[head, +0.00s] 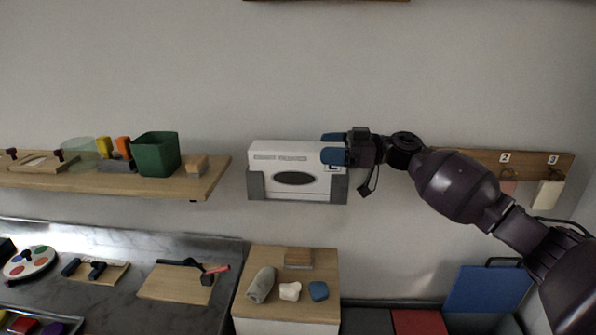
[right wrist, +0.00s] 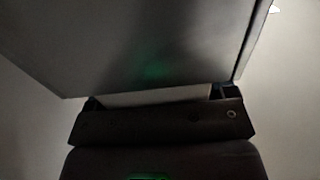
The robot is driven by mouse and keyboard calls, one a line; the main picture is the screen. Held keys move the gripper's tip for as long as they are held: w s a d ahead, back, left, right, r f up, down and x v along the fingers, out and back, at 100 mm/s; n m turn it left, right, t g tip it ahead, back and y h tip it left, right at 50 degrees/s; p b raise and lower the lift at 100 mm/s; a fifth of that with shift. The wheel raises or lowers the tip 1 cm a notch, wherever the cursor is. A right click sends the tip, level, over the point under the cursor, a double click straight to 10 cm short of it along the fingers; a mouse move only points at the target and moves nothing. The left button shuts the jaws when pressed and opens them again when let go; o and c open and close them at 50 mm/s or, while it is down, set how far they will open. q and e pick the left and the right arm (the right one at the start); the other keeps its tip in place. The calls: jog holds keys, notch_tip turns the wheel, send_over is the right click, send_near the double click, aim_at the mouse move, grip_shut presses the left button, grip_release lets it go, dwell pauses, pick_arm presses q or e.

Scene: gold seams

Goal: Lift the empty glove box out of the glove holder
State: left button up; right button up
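The white glove box (head: 308,160) with a dark oval opening sits in the grey glove holder (head: 256,188) on the wall. The holder covers its lower corners. My right gripper (head: 334,148) is at the upper right end of the box. One blue finger lies in front of the box's face, the other at its top back edge, so they straddle the end. In the right wrist view a big grey surface (right wrist: 140,50) fills the upper part, close to the gripper (right wrist: 155,98). Whether the fingers press on the box is unclear. My left gripper is not in view.
A wooden shelf (head: 215,178) with a green bin (head: 156,154) is on the wall to the left. A wooden-topped cabinet (head: 286,262) with several small items stands below the holder. A wooden rail (head: 480,162) with numbered tags is to the right. The wall above is clear.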

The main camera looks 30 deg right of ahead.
jog(key=c, duration=0.8)
jog(key=shift+o, duration=0.2)
